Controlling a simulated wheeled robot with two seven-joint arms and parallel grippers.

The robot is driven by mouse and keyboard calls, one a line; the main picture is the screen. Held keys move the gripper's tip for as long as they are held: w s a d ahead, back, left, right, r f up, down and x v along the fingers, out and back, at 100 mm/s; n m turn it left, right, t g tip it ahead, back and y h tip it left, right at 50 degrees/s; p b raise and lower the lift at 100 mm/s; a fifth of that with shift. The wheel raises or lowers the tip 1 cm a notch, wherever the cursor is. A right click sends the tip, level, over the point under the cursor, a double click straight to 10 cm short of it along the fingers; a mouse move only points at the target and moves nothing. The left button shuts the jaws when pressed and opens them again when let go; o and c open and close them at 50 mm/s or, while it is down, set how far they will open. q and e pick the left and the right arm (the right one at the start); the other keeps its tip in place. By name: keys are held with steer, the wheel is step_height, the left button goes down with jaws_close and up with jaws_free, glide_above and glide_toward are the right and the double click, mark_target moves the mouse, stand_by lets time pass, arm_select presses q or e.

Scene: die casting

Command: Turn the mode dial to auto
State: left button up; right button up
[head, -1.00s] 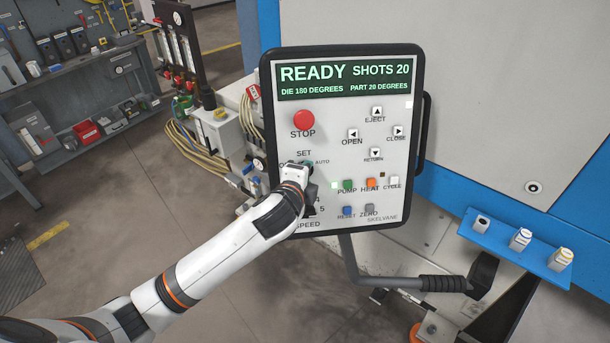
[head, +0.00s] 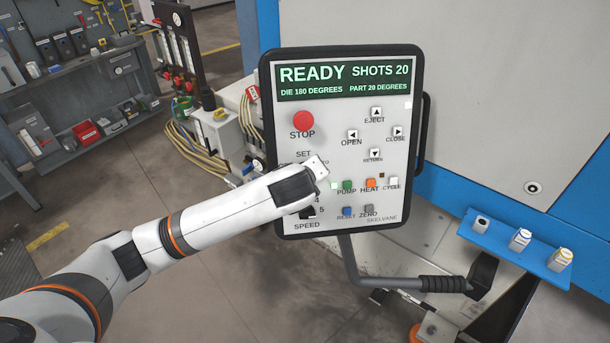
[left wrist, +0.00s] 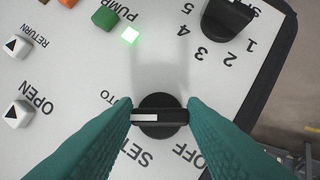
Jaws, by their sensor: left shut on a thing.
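The black mode dial (left wrist: 158,130) is between my left gripper's teal fingers in the left wrist view. My left gripper (left wrist: 159,110) is shut on the dial's raised bar, one finger at each end. The bar lies crosswise in that view, and its white mark (left wrist: 145,117) is on the left half, toward the partly hidden AUTO label (left wrist: 109,97). SET is below the dial and OFF is to the lower right. In the head view my left wrist covers the dial and fingertips on the control panel (head: 400,215). My right gripper is not in view.
The red stop button (head: 304,121) is above the dial. The black speed knob (left wrist: 228,18) is close to it. A lit square (left wrist: 130,35) is beside the green pump button (left wrist: 105,17).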

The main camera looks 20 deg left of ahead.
arm_select(q)
steer(key=shift+f+m, duration=0.15)
steer(key=shift+m, duration=0.25)
stand_by(0.3)
steer(key=o, duration=1)
steer(key=b+v, duration=0.2)
steer(key=v, duration=1)
steer(key=shift+d+b, duration=0.15)
steer(key=shift+b, duration=0.15)
steer(key=shift+w, duration=0.1)
